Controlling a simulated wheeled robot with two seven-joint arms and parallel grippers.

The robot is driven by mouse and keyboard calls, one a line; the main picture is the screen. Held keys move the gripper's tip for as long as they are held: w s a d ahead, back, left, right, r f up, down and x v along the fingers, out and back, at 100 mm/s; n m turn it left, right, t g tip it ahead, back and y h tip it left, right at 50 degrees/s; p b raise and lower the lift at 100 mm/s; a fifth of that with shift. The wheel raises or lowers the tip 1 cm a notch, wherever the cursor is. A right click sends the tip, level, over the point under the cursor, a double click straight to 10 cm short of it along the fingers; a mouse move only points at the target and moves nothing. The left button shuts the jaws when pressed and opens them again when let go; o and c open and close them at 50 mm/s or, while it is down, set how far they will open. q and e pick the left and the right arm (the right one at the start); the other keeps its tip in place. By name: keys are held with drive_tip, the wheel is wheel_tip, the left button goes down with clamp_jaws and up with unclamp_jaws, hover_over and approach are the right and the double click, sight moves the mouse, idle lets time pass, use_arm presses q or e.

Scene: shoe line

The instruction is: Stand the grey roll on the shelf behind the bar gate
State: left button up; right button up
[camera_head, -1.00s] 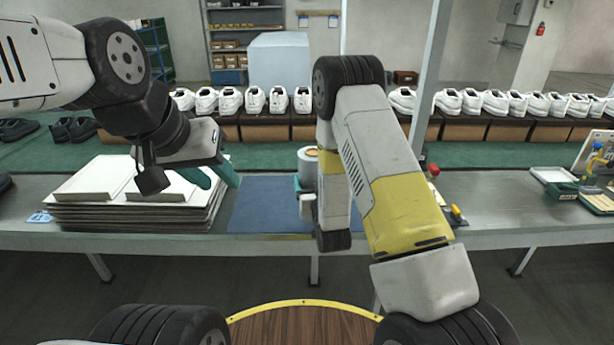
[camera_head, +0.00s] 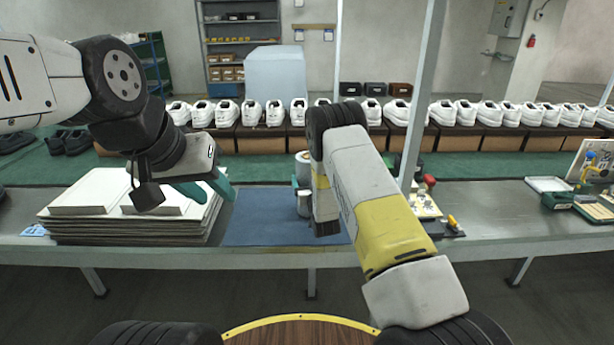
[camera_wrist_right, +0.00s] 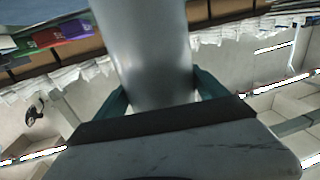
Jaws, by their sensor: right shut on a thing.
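The grey roll (camera_head: 302,166) is a smooth upright cylinder above the blue mat, partly hidden behind my right arm. It also fills the upper middle of the right wrist view (camera_wrist_right: 153,50), between the teal fingers of my right gripper (camera_wrist_right: 160,92). My right gripper is shut on it; in the head view this gripper is mostly hidden by its own arm. My left gripper (camera_head: 208,187) is empty, its teal fingers apart, over the right side of the stacked boards.
White boards (camera_head: 125,190) are stacked on the grey bench at left. The blue mat (camera_head: 262,220) beside them is mostly bare. A row of white shoes (camera_head: 480,112) stands on brown boxes behind. Small tools and trays (camera_head: 560,192) lie at right. A post (camera_head: 421,95) rises behind my right arm.

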drive_tip(key=shift+f, duration=0.2)
drive_tip(key=o, duration=1.6)
drive_tip(key=shift+f, duration=0.25)
drive_tip(key=o, duration=0.4)
drive_tip(key=shift+r, duration=0.1)
